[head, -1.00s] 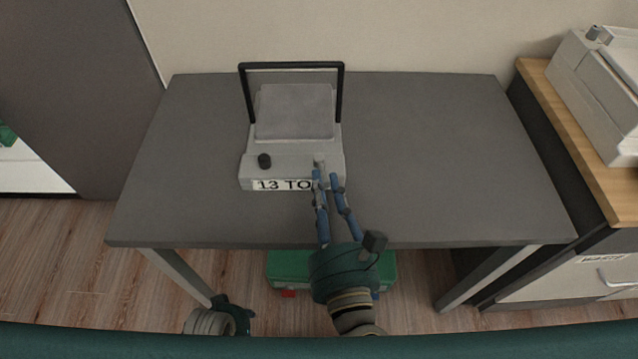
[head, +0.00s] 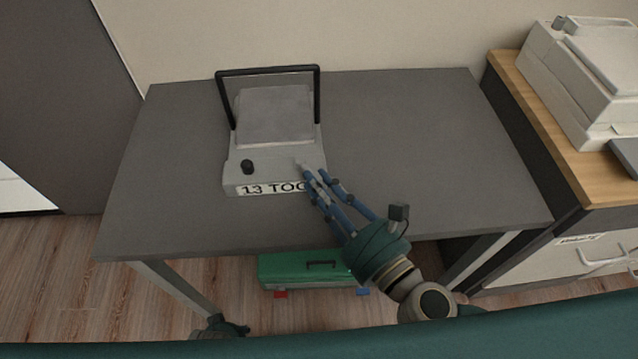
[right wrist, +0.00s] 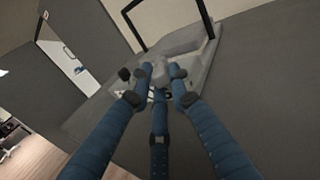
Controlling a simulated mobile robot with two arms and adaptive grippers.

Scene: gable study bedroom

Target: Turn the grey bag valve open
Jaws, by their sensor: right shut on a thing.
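The grey bag valve is a small grey knob (head: 302,164) on the right front of a light grey machine (head: 232,180). My right gripper (head: 314,176) reaches it from the front right, with its blue fingers shut on the knob. In the right wrist view the knob (right wrist: 160,70) sits between the fingertips, which hide part of it. How far the valve is turned cannot be told. My left gripper (head: 222,328) is low at the bottom edge, away from the table, and its fingers are not clear.
The machine has a black knob (head: 247,167), a raised black handle (head: 268,70) and a partly covered front label. It stands on a grey table (head: 420,150) with clear room to its right. A green box (head: 300,270) is under the table. A printer (head: 585,85) stands on a cabinet at right.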

